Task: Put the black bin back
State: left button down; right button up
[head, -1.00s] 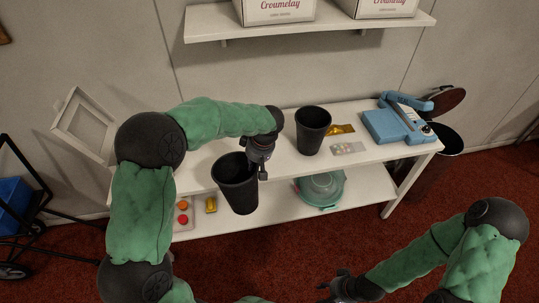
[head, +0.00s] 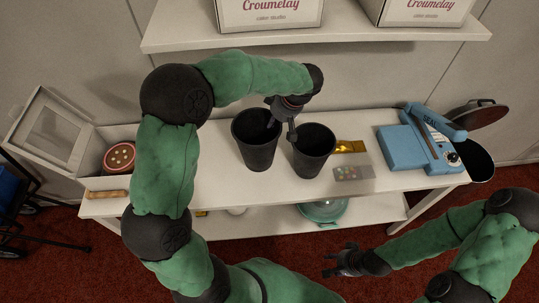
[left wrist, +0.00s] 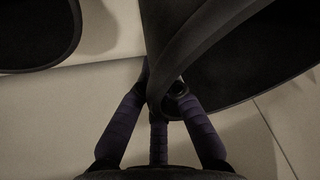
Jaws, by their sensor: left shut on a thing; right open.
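Two black bins stand close side by side over the top of the white table (head: 215,190) in the head view. My left gripper (head: 281,128) is shut on the rim of the left black bin (head: 255,153), on its right side. This bin is upright; I cannot tell whether its base touches the tabletop. The other black bin (head: 312,158) stands just to its right on the tabletop. In the left wrist view the held bin (left wrist: 255,60) fills the right, and the other bin (left wrist: 35,30) is at top left. My right gripper (head: 342,262) is open and empty in front of the table.
A gold packet (head: 350,146) and a tray of small coloured pieces (head: 353,173) lie right of the bins. A blue sealer (head: 415,150) stands farther right. A cake (head: 119,157) sits at left. A wall shelf with boxes (head: 270,12) hangs above.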

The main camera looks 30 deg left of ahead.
pick_arm(q)
notch_tip(320, 180, down, 10)
jog(key=b, duration=0.1)
jog(key=shift+r+b, duration=0.15)
jog(key=shift+b, duration=0.25)
jog(key=shift+f, duration=0.2)
jog(key=c, duration=1.4)
grip_release()
jog(key=shift+r, duration=0.1)
jog(key=p+v, duration=0.2)
jog(key=v, duration=1)
jog(key=shift+r, duration=0.1)
